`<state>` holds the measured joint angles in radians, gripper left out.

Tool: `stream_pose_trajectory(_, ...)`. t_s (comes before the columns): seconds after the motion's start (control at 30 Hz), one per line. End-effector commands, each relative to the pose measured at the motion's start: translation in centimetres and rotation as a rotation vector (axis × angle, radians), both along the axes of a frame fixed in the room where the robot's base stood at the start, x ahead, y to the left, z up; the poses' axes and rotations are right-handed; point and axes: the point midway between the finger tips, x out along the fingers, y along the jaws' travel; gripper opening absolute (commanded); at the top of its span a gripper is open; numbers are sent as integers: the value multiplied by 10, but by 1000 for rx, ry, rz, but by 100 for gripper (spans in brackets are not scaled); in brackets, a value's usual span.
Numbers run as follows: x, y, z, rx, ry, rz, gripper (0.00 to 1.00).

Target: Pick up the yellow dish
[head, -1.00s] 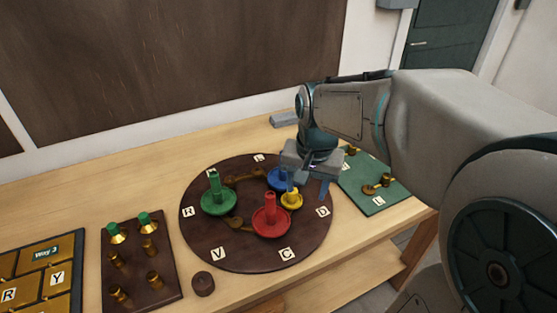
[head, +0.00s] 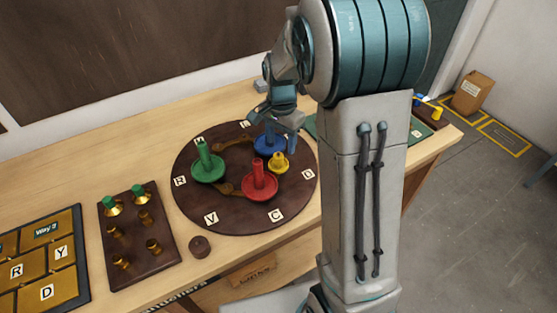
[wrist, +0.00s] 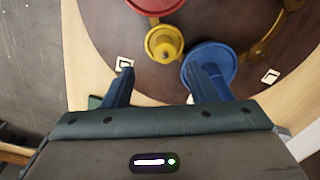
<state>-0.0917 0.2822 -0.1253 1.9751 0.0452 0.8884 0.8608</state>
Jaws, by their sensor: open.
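The yellow dish (head: 279,162) is a small round dish with a central stem. It stands on the round dark brown board (head: 219,218), between the red dish (head: 259,187) and the blue dish (head: 270,146). In the wrist view the yellow dish (wrist: 163,42) lies just beyond the fingertips, roughly centred between them. My gripper (wrist: 160,74) is open and empty. Its right finger overlaps the blue dish (wrist: 212,62) in that view; I cannot tell if they touch. In the head view my gripper (head: 281,138) is close behind the yellow dish, partly hidden.
A green dish (head: 207,168) stands on the board's left side. A brown peg block (head: 137,240), a dark knob (head: 199,247) and a gold lettered panel (head: 40,262) are on the table to the left. My arm hides part of the green plate (head: 419,131) at right.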

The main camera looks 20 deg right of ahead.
Motion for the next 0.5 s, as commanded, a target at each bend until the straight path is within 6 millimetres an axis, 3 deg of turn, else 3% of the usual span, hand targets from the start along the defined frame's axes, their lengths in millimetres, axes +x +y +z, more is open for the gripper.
stream_pose_trajectory(0.23,1,2,-17,0,2,1,52)
stream_pose_trajectory(0.5,3,6,-53,0,2,2,52)
